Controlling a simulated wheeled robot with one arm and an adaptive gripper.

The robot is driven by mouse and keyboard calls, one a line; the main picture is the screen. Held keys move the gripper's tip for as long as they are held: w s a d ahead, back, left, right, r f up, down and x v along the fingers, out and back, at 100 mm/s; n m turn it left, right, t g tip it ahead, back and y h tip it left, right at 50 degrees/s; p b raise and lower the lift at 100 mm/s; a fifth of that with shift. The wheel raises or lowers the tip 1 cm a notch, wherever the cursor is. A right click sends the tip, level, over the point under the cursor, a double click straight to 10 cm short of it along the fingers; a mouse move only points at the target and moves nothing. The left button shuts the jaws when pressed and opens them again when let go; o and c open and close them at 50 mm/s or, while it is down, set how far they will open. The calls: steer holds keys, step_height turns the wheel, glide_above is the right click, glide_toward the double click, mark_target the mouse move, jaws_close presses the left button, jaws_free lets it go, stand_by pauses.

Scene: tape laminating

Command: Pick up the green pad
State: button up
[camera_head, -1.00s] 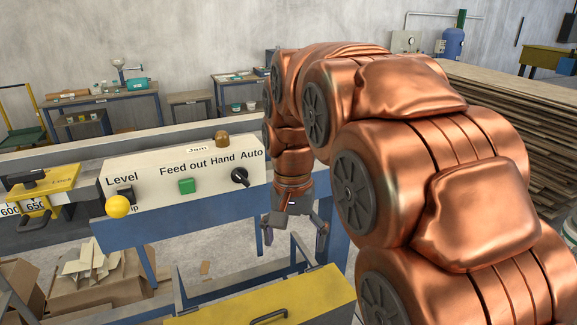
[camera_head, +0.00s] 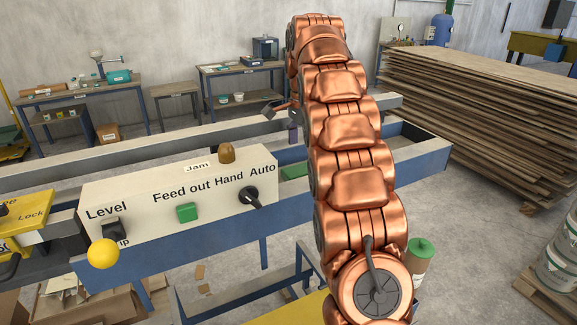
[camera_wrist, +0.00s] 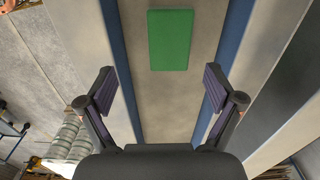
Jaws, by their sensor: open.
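The green pad (camera_wrist: 171,40) is a flat green rectangle lying on the grey bed between two blue rails, at the top middle of the wrist view. In the head view the green pad (camera_head: 294,172) shows just left of my arm, which may hide part of it. My gripper (camera_wrist: 158,90) is open and empty, its two purple-padded fingers spread wide apart. The pad appears ahead of the fingertips, between their lines, and untouched. In the head view my gripper (camera_head: 281,120) is partly hidden behind my arm, above the machine's far side.
The white control panel (camera_head: 180,195) with a yellow knob, green button and black switch stands left of my arm. Stacked boards (camera_head: 480,110) fill the right back. A brown bottle with a green cap (camera_head: 419,262) is right of my arm. Workbenches (camera_head: 85,105) stand behind.

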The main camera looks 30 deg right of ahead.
mark_target(299, 169)
steer(key=shift+w+d, duration=0.25)
steer(key=shift+w, duration=0.15)
steer(key=shift+w+d+f, duration=0.1)
steer(key=shift+f, duration=0.05)
steer(key=shift+f+b, duration=2.05)
steer(key=shift+b, duration=0.05)
steer(key=shift+w+a+f+p, duration=0.1)
steer(key=shift+a+f+p, duration=0.1)
steer(key=shift+f, duration=0.25)
steer(key=shift+w+a+f+p, duration=0.1)
steer(key=shift+a+f, duration=0.05)
steer(key=shift+f, duration=1.1)
steer(key=c, duration=1.2)
steer(key=shift+o, duration=0.2)
steer(key=shift+r, duration=0.15)
